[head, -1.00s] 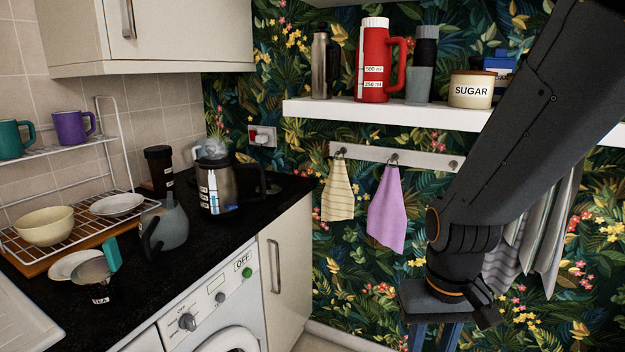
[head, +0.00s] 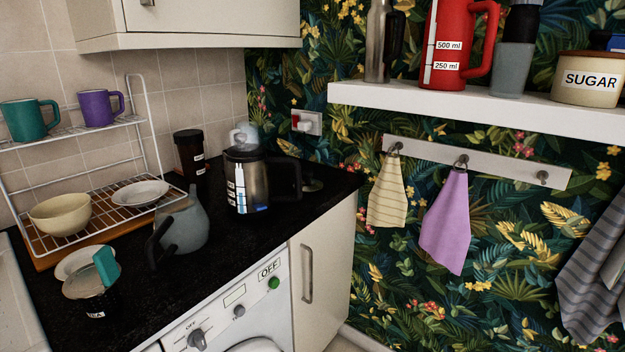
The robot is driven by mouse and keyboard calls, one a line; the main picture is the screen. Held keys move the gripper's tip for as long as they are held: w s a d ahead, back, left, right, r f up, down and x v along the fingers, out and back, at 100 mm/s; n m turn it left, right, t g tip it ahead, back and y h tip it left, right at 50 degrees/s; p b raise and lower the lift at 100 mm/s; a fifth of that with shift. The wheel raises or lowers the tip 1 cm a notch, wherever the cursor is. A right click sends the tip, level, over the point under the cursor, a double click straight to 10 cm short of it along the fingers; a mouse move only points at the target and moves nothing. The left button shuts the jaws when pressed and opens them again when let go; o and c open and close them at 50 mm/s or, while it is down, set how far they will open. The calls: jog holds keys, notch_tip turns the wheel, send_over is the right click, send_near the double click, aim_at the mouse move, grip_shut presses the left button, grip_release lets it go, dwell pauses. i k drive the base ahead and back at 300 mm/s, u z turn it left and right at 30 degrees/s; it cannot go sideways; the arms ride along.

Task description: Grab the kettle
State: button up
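The kettle (head: 263,175), dark and steel-grey with a clear level strip and a black handle on its right, stands upright at the back of the black counter (head: 250,243). A grey pot with a black handle (head: 184,224) stands to its left and nearer. My gripper is out of view, so its state and its distance from the kettle do not show.
A dark jar (head: 190,153) stands behind, left of the kettle. A dish rack (head: 62,243) with a bowl and plate fills the left. A cupboard (head: 180,25) overhangs the counter. A shelf (head: 450,105) at upper right holds a red jug (head: 450,20).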

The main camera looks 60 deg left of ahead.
aim_at(248, 182)
jog(key=u, duration=0.05)
jog(key=i, duration=1.05)
jog(key=u, duration=2.6)
